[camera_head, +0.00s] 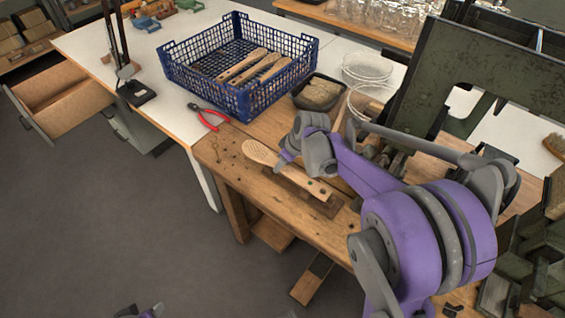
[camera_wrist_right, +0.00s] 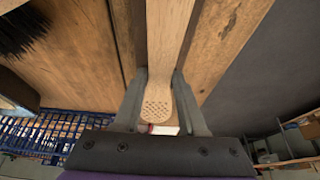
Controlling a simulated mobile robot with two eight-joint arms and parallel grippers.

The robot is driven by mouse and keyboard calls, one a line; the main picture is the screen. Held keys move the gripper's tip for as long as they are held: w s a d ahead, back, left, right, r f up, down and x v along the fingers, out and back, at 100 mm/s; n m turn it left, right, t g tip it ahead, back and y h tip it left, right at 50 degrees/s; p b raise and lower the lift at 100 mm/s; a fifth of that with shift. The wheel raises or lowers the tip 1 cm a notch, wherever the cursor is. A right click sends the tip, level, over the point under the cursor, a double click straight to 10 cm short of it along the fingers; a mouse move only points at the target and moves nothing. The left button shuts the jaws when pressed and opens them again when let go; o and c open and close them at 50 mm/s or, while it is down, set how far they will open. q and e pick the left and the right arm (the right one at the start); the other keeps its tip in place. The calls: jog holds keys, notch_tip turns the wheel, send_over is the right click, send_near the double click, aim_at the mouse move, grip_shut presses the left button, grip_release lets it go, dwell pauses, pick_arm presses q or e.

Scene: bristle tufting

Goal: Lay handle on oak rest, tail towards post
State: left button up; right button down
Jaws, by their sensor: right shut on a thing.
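The handle (camera_head: 291,172) is a long pale wooden piece with a rounded end, lying slantwise over the near part of the wooden bench. In the right wrist view its rounded end with many small holes (camera_wrist_right: 158,104) sits between the fingers. My right gripper (camera_head: 284,158) is shut on the handle near this rounded end. The oak rest seems to be the dark brown wood (camera_head: 322,207) under the handle's far end; I cannot tell whether they touch. I cannot make out the post for certain. Only a bit of my left arm shows at the bottom edge, without its jaws.
A blue crate (camera_head: 214,87) with several handles stands behind on the white table. Red pliers (camera_head: 209,118) lie left of the gripper. A green machine (camera_head: 490,80) stands at right.

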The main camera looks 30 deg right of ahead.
jog(key=shift+f, duration=0.15)
jog(key=shift+c, duration=2.4)
grip_release()
jog(key=shift+r, duration=0.4)
jog(key=p+v, duration=0.1)
jog(key=v, duration=1)
jog(key=s+a+f+m+h, duration=0.1)
jog(key=s+a+f+m, duration=0.1)
jog(key=s+a, duration=0.4)
jog(key=s+a+f+m+t, duration=0.1)
jog(key=s+a+f, duration=0.4)
jog(key=s, duration=0.7)
jog(key=shift+s+a+m+h, duration=0.4)
jog(key=shift+a+m, duration=0.15)
jog(key=shift+m, duration=0.25)
